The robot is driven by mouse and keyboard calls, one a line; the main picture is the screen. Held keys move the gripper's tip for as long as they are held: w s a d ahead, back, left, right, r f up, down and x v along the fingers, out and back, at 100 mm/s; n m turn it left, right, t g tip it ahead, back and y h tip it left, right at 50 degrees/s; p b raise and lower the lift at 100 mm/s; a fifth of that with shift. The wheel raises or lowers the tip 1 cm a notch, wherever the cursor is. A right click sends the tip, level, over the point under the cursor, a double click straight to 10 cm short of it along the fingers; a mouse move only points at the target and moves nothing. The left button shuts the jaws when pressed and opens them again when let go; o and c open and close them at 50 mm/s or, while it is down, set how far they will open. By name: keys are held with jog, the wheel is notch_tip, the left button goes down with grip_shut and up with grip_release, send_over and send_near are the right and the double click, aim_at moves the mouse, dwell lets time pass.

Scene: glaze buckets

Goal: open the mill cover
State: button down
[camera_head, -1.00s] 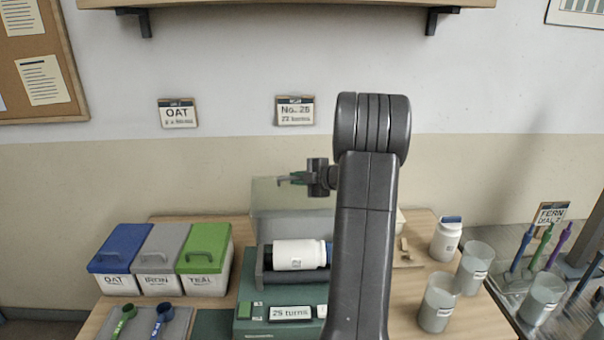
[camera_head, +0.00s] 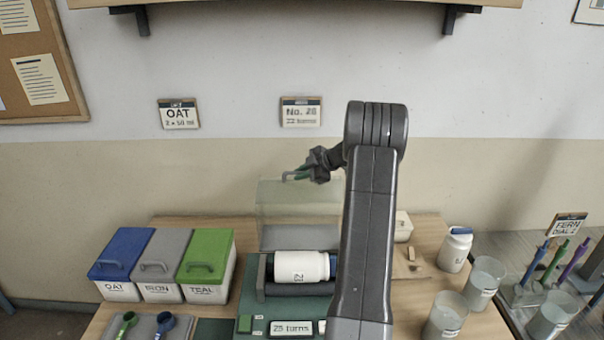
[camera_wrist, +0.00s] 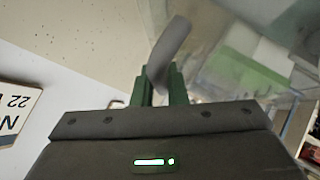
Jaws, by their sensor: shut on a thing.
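The mill cover (camera_head: 297,203) is a clear panel standing raised behind the mill (camera_head: 262,280), its top edge near my gripper. My gripper (camera_head: 298,176) is above the cover's top edge, left of my forearm. In the wrist view my gripper's green fingers (camera_wrist: 162,88) are shut on a grey curved handle (camera_wrist: 172,48), with the clear cover behind it at the right. A white jar (camera_head: 302,266) lies on its side on the mill's rollers. My arm hides the mill's right part.
Buckets with blue (camera_head: 122,252), grey (camera_head: 160,252) and green lids (camera_head: 207,255) stand at the left. A white jar (camera_head: 455,248) and clear beakers (camera_head: 484,283) stand at the right. Wall signs (camera_head: 302,112) hang behind. The air above the table is clear.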

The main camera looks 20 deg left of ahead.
jog(key=shift+f, duration=0.1)
jog(key=c, duration=1.7)
grip_release()
jog(key=b+v, duration=0.2)
jog(key=v, duration=1.2)
jog(key=shift+a, duration=0.1)
jog(key=p+x, duration=0.2)
jog(key=x, duration=1.1)
jog(key=shift+w+a+f, duration=0.1)
jog(key=shift+a+f, duration=0.1)
jog(key=shift+a, duration=0.1)
